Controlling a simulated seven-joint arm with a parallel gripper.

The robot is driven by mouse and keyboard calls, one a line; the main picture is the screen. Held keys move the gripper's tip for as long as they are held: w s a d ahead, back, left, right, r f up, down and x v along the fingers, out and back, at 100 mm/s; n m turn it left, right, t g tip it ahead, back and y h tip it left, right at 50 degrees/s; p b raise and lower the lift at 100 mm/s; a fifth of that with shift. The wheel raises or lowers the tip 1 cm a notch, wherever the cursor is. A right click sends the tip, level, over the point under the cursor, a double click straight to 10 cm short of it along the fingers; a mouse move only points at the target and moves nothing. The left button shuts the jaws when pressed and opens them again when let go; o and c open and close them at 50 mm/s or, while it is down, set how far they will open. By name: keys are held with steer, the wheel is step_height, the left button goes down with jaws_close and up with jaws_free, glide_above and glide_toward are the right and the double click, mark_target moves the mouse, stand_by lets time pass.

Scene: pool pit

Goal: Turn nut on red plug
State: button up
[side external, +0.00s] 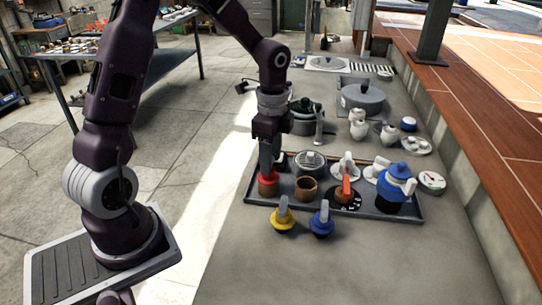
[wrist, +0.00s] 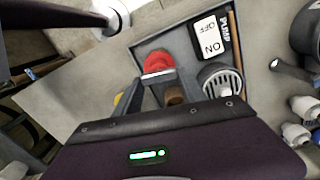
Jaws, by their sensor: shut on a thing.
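The red plug (side external: 268,178) stands upright on a brown round base at the left end of the dark tray (side external: 405,215). Its red top (wrist: 158,60) also shows in the wrist view, just beyond the fingertips. My gripper (side external: 268,165) points straight down over it and is shut on the nut at the top of the red plug. The nut itself is mostly hidden between my fingers. In the wrist view, my two grey fingers (wrist: 157,82) reach up to the red top.
A brown empty socket (side external: 306,188), a grey strainer (side external: 311,163), an orange-handled valve (side external: 346,187) and a blue-and-white pump (side external: 397,187) stand close on the right. Lidded pots (side external: 362,97) stand behind.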

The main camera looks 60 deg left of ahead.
steer(key=m, duration=0.7)
steer(key=shift+s, duration=0.15)
steer(key=m, duration=0.6)
steer(key=shift+s+m, duration=0.15)
steer(key=shift+m, duration=0.25)
steer(key=o, duration=1.4)
step_height(320, 180, up, 7)
steer(key=shift+r, duration=0.1)
